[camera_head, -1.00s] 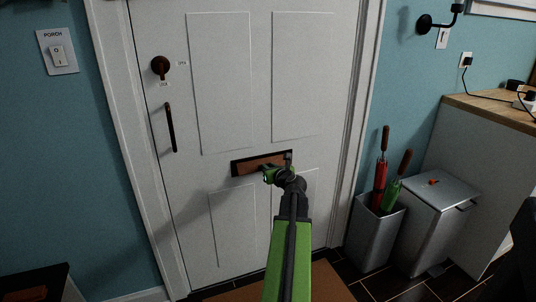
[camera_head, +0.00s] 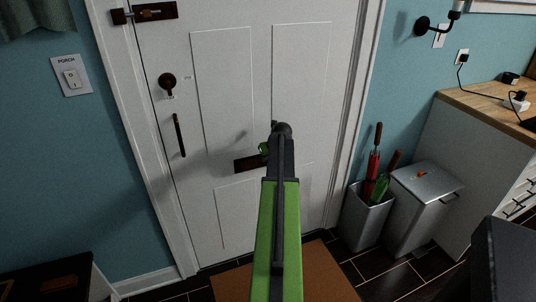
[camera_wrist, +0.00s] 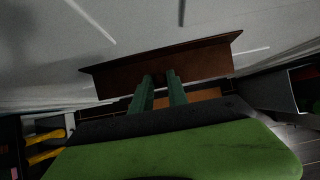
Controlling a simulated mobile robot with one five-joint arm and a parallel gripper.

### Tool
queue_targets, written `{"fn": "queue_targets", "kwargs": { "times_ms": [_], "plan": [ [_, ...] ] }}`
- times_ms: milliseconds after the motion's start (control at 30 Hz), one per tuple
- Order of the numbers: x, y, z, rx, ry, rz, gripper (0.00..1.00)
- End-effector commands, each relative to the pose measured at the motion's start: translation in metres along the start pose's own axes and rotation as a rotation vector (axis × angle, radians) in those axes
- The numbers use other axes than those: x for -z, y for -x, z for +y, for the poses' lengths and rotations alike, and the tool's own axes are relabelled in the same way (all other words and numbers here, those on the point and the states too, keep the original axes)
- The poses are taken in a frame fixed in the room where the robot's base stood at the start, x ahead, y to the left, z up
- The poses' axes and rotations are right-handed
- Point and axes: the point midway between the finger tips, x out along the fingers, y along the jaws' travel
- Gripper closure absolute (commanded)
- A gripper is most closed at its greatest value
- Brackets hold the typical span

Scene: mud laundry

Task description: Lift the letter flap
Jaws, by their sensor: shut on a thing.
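The letter flap is a brown metal plate in a dark frame, low in the white door (camera_head: 300,80). In the head view only the left part of the letter flap (camera_head: 248,164) shows; my arm hides the rest. In the wrist view the flap (camera_wrist: 110,82) spans the middle as a wide brown plate against the door. My gripper (camera_wrist: 160,77) has its two green fingers close together, with the tips at the flap's middle, shut on it. In the head view my gripper is mostly hidden behind my arm. How far the flap is tilted is unclear.
A dark pull handle (camera_head: 179,135) and a round lock knob (camera_head: 167,81) are on the door's left. A grey bin with umbrellas (camera_head: 366,218) and a lidded bin (camera_head: 424,207) stand right. A brown mat (camera_head: 320,272) lies before the door.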

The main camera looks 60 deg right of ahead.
Motion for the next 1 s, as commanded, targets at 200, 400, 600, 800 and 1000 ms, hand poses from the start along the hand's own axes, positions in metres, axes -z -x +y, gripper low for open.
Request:
{"fn": "queue_targets", "kwargs": {
  "times_ms": [200,400,600,800,1000],
  "plan": [
    [-0.0029,0.0013,0.0003,-0.001,0.0,0.033,1.0],
    [-0.0025,0.001,0.0005,-0.001,0.0,0.036,1.0],
    [-0.0027,0.001,0.0006,-0.001,0.0,0.035,0.79],
    [-0.0025,0.0011,0.0003,-0.001,0.0,0.035,0.6],
    [-0.0024,0.0012,0.0001,-0.001,0.0,0.035,0.6]
  ]
}}
